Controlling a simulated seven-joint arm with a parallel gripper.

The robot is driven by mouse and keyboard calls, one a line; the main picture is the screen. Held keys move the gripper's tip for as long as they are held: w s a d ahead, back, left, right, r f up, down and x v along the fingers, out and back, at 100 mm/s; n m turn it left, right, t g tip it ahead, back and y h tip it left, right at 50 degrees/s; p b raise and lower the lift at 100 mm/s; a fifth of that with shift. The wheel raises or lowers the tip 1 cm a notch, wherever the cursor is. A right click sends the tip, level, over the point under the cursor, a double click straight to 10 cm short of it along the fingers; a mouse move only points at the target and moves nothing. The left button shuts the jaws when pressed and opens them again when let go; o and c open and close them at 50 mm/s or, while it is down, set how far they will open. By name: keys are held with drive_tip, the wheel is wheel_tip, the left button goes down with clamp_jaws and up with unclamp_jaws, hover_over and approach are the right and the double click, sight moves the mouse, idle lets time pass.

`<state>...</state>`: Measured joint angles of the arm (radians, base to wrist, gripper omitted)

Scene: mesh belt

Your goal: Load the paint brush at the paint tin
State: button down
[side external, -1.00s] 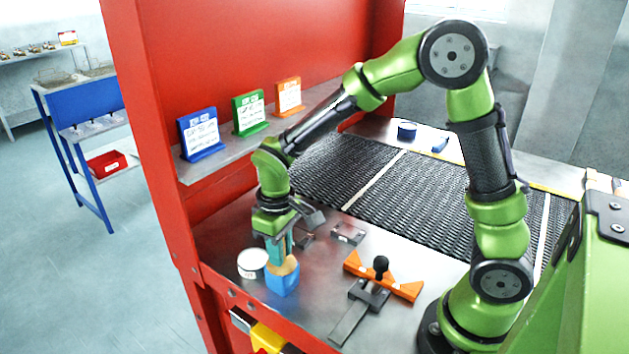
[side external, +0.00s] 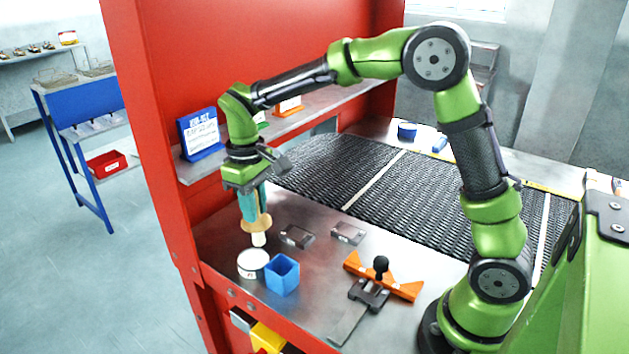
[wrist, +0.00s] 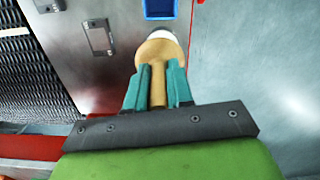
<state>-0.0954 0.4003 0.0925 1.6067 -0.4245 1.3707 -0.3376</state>
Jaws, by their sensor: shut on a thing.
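My gripper (side external: 252,206) has teal fingers shut on the paint brush (side external: 258,239), which has a tan wooden body and a pale lower end pointing down. The brush is upright. The paint tin (side external: 253,267), a low white round tin, stands on the metal table just below the brush end in the side view; I cannot tell whether they touch. In the wrist view my gripper (wrist: 157,88) holds the brush's tan handle (wrist: 158,84), and its wide part hides most of what lies beneath. A white edge beyond it may be the tin.
A blue square cup (side external: 282,277), open and empty-looking, stands right beside the tin. Two small metal blocks (side external: 296,237) lie behind. An orange fixture with a black knob (side external: 381,268) is to the right. The red frame post (side external: 160,150) and shelf are close on the left.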

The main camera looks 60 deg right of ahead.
drive_tip(key=shift+w+a+r, duration=0.1)
drive_tip(key=shift+w, duration=1.05)
drive_tip(key=shift+f, duration=2.75)
drive_tip(key=shift+f, duration=0.65)
drive_tip(key=shift+r, duration=3.6)
drive_tip(key=shift+f, duration=0.1)
